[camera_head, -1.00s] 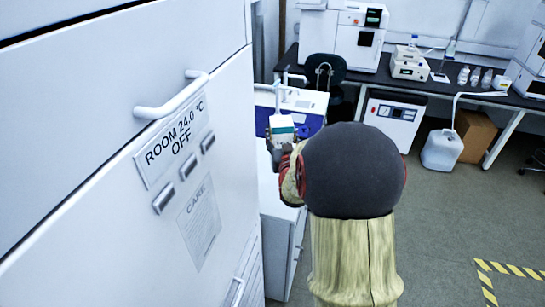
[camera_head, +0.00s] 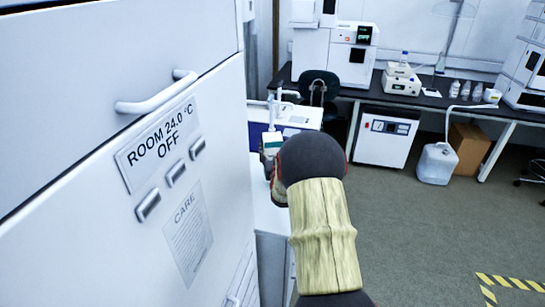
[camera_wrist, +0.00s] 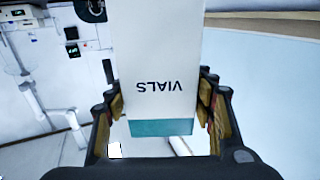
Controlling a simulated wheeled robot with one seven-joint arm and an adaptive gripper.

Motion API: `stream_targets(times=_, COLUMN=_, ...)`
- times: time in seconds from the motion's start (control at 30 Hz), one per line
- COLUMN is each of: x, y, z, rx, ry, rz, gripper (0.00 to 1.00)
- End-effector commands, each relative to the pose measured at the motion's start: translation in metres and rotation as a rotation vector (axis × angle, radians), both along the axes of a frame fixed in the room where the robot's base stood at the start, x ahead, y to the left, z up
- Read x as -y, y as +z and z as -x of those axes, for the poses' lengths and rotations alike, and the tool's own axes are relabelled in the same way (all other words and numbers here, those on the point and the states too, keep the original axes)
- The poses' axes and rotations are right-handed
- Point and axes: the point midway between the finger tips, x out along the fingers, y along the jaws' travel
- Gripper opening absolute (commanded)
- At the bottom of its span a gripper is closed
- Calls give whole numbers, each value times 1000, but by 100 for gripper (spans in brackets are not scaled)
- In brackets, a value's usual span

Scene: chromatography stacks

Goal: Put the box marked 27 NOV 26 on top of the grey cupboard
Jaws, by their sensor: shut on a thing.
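My gripper (camera_wrist: 163,98) is shut on a white box (camera_wrist: 160,45) with a teal band and the word VIALS, upside down in the wrist view. The fingers lie along its two sides. No date shows on the face I see. In the head view the box (camera_head: 274,142) is small and partly hidden by my gripper (camera_head: 266,151) and arm, beyond the large white cabinet. A low pale cupboard (camera_head: 271,215) stands beside that cabinet, partly hidden by my arm. I cannot tell whether it is the grey cupboard.
The tall white cabinet (camera_head: 60,190), labelled ROOM 24.0 °C OFF, fills the left, with a protruding handle (camera_head: 157,96). A sink unit (camera_head: 302,115) and a dark bench (camera_head: 440,97) stand behind. A white jug (camera_head: 437,163) is on the floor. Open floor lies at right.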

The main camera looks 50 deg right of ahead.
Motion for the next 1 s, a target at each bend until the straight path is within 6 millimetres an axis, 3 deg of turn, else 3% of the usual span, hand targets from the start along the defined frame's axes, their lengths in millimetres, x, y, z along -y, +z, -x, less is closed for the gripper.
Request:
stream_targets(times=0.2, x=1, y=-32, z=-1, rx=-1, ry=0, rz=-1, gripper=6)
stream_targets(times=0.6, x=1, y=-35, z=-1, rx=1, ry=0, rz=1, gripper=6)
stream_targets(times=0.63, x=0, y=-36, z=0, rx=-1, ry=0, rz=-1, gripper=54)
stream_targets(times=1.0, x=0, y=-35, z=0, rx=-1, ry=0, rz=-1, gripper=72)
